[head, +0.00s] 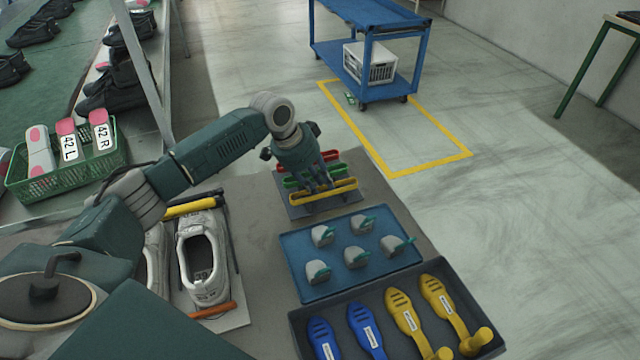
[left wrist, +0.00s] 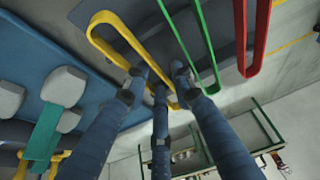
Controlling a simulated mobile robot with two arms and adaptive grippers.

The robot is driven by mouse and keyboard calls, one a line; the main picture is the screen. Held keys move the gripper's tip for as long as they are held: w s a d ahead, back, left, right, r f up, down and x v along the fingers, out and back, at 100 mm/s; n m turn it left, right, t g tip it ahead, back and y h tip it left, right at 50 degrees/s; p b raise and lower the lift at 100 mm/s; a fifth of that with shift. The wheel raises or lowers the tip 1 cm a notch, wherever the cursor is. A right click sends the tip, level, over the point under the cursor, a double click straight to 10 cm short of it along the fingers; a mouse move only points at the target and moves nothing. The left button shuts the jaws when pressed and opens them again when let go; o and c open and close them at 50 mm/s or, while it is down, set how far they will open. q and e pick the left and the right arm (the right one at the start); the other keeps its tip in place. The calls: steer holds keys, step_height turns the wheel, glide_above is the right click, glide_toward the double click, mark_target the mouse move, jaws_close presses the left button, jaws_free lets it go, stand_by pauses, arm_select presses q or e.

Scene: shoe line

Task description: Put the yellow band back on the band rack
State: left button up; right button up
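The yellow band (head: 338,190) is an oblong loop at the near side of the band rack (head: 302,210), a dark plate on the table. My left gripper (head: 322,186) is over it, its fingers drawn together on the band. In the left wrist view the yellow band (left wrist: 104,38) runs behind and between the converging fingertips (left wrist: 158,82). Contact at the tips is partly hidden. A green band (head: 291,183) and a red band (head: 290,168) sit farther back on the rack; both show in the wrist view. My right gripper is not in view.
A blue tray (head: 290,255) with several grey pieces lies close in front of the rack. A dark tray (head: 296,322) holds blue and yellow shoe-shaped pieces. A light shoe (head: 203,262) stands at left. A green basket (head: 60,184) is farther left. A blue cart (head: 368,50) stands beyond.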

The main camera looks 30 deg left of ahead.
arm_select(q)
steer(key=v, duration=1.2)
